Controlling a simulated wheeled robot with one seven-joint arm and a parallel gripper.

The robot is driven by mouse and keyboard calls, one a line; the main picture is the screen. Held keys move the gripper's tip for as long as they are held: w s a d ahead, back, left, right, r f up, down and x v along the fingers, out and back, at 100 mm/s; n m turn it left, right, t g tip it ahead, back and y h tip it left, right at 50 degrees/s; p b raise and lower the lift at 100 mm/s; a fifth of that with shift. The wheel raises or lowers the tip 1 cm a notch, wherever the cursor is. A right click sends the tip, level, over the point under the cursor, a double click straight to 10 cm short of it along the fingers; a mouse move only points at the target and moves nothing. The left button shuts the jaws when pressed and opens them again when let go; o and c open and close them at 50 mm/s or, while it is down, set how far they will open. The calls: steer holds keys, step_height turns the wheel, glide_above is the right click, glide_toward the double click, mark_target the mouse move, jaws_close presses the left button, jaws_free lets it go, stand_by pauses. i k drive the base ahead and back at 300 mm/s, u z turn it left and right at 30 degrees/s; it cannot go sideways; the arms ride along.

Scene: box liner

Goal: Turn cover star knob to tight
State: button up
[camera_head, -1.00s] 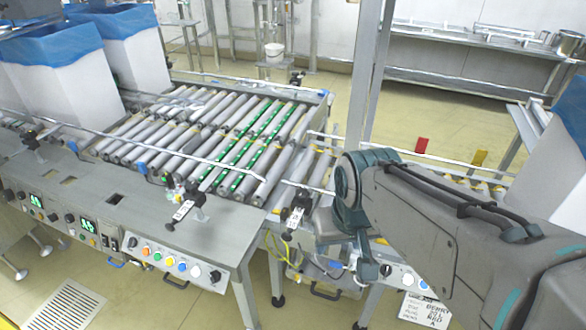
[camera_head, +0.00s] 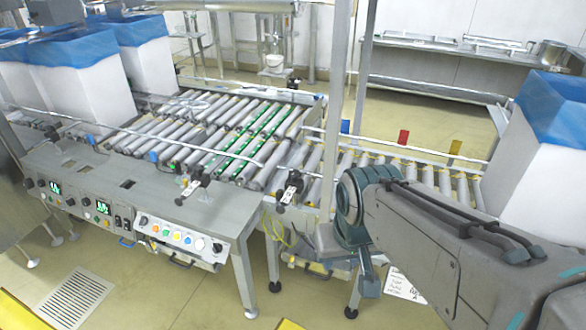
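No star knob on a cover can be made out for certain. Small black knobs sit on brackets along the conveyor front edge, at the left bracket (camera_head: 192,188) and the middle bracket (camera_head: 290,190). My arm reaches in from the lower right and bends down in front of the right conveyor section. My gripper (camera_head: 368,280) seems to be at the low end of the arm, beside the frame below the rollers. Its fingers are too small and too hidden to tell open from shut. I see nothing held.
A roller conveyor (camera_head: 205,125) with green-marked rollers runs across, above a control panel (camera_head: 175,238). Blue-lined white boxes stand at left (camera_head: 85,95) and right (camera_head: 530,170). A grey post (camera_head: 337,110) rises near my arm. The yellow floor in front is open.

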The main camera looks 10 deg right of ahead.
mark_target(295, 174)
steer(key=u, duration=0.65)
steer(key=i, duration=1.05)
steer(key=z, duration=0.5)
